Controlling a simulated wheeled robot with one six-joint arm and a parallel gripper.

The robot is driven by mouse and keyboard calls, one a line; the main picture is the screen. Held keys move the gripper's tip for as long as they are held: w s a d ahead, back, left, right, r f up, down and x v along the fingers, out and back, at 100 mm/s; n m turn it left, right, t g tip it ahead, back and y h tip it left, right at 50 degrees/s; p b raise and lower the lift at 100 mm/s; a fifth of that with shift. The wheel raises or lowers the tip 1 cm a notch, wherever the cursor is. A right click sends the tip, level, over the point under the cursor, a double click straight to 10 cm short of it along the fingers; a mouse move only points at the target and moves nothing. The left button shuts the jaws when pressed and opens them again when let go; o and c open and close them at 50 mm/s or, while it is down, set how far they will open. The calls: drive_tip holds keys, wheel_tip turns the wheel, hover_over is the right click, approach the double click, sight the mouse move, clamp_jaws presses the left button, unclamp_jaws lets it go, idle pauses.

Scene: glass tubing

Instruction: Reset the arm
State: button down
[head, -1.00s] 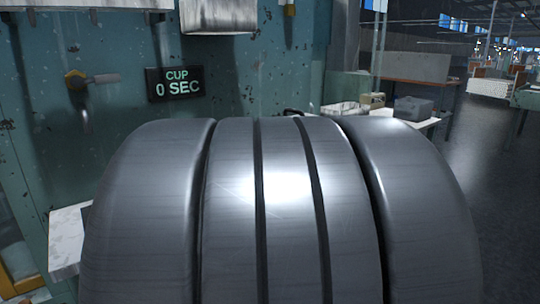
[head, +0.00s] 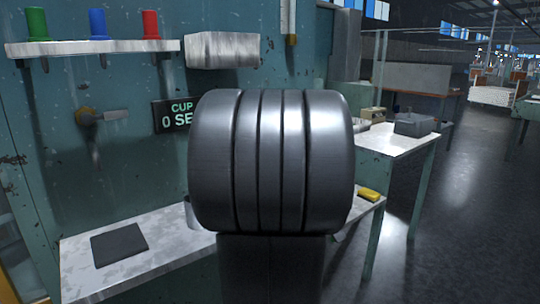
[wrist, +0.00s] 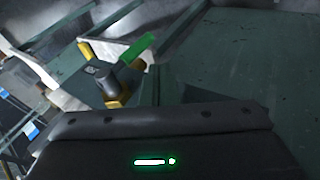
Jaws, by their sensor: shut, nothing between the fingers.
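My gripper's dark housing (wrist: 155,125), with a small green light, fills the bottom of the wrist view. Its fingers do not show there, and nothing is seen held. The dark, ridged, rounded link of my arm (head: 270,160) stands upright in the middle of the head view and hides part of the wall and bench behind it. My gripper does not show in the head view.
A bench (head: 180,262) with a dark pad (head: 119,245) runs along the teal wall. Above are a tap (head: 100,116), a sign (head: 177,116) and a shelf (head: 60,48) with green, blue and red cylinders. A side table (head: 395,140) stands right; open floor lies beyond.

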drive_tip(key=shift+w+r+g+y+p, duration=0.25)
drive_tip(key=shift+r+g+y+p, duration=0.35)
drive_tip(key=shift+p, duration=3.55)
drive_tip(key=p, duration=0.3)
drive_tip(key=y+p, duration=0.1)
drive_tip(key=p, duration=0.3)
drive_tip(key=shift+s+r+m+g, duration=0.2)
drive_tip(key=shift+r+m+g, duration=0.1)
drive_tip(key=shift+m+g, duration=0.1)
drive_tip(key=shift+y+p, duration=0.3)
drive_tip(key=shift+p, duration=0.75)
